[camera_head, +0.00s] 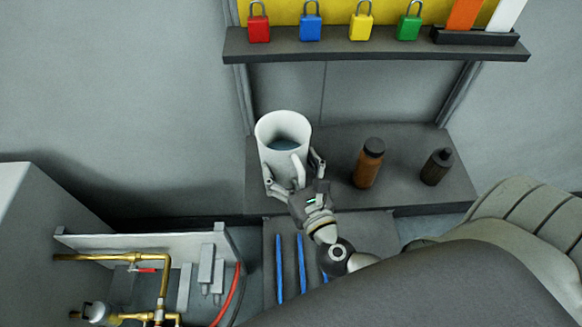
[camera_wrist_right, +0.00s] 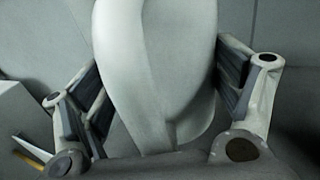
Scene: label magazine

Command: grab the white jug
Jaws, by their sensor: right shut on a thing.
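The white jug (camera_head: 272,137) stands upright at the left end of the dark lower shelf in the head view, with bluish liquid inside. My right gripper (camera_head: 293,176) is at its near side, with its fingers on either side of the jug and its handle. In the right wrist view the jug (camera_wrist_right: 185,75) fills the middle, and the fingers of my right gripper (camera_wrist_right: 165,90) are closed around it from both sides. I cannot tell whether the jug's base touches the shelf, as my gripper hides part of it. My left gripper is not in view.
A brown bottle (camera_head: 369,165) and a dark bottle (camera_head: 436,167) stand to the right on the lower shelf (camera_head: 330,140). The upper shelf (camera_head: 300,48) holds red, blue, yellow and green padlocks. Brass pipes (camera_head: 163,280) are at lower left. Blue strips (camera_head: 279,268) lie below the shelf.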

